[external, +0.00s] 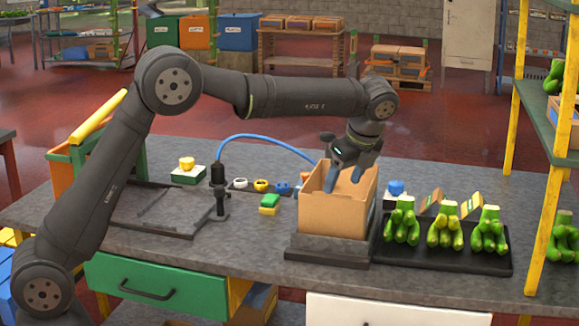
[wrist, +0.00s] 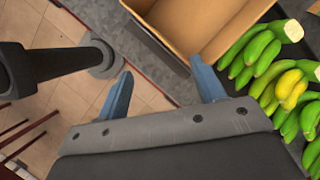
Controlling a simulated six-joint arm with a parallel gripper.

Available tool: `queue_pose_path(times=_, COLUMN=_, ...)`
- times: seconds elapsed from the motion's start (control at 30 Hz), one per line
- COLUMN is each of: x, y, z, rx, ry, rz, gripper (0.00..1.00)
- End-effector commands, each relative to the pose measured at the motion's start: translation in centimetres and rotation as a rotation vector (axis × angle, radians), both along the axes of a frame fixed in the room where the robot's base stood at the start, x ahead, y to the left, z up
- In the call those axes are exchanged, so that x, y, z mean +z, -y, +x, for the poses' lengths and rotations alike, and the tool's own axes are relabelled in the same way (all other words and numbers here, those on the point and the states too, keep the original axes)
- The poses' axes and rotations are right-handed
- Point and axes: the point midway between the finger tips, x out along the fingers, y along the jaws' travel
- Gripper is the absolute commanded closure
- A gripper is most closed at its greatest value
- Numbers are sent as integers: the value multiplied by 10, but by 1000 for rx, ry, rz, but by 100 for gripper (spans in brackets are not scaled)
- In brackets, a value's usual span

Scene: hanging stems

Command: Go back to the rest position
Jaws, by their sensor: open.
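My gripper (external: 345,177) hangs over the open top of a cardboard box (external: 330,217), its two blue fingers pointing down and spread apart. Nothing shows between the fingers. In the wrist view the open gripper (wrist: 163,88) has the box (wrist: 205,30) just beyond its fingers; the visible part of the box's inside is empty. Several banana bunches stand on a black tray right of the box: a green one (external: 401,222), a yellowish-green one (external: 442,228) and another green one (external: 489,231). Bunches, one partly yellow (wrist: 291,88), fill the wrist view's right side.
The box stands on a grey platform (external: 310,248) on the workbench (external: 245,240). A blue cable (external: 262,138) arcs from a black stand (external: 218,185) left of the box. A yellow shelf post (external: 548,210) rises at right. A green drawer (external: 160,288) is below.

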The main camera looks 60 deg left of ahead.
Motion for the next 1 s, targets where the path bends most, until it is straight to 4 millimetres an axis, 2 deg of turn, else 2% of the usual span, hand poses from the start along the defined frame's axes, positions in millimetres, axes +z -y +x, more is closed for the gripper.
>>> queue_pose_path(times=0.07, x=-1, y=11, z=-4, rx=51, ry=-1, rz=2, gripper=37)
queue_pose_path(times=0.23, x=-11, y=22, z=-14, rx=182, ry=-3, rz=0, gripper=37)
queue_pose_path(times=0.7, x=-64, y=16, z=-46, rx=567, ry=-4, rz=1, gripper=37)
queue_pose_path(times=1.0, x=-81, y=14, z=-56, rx=685, ry=-2, rz=0, gripper=37)
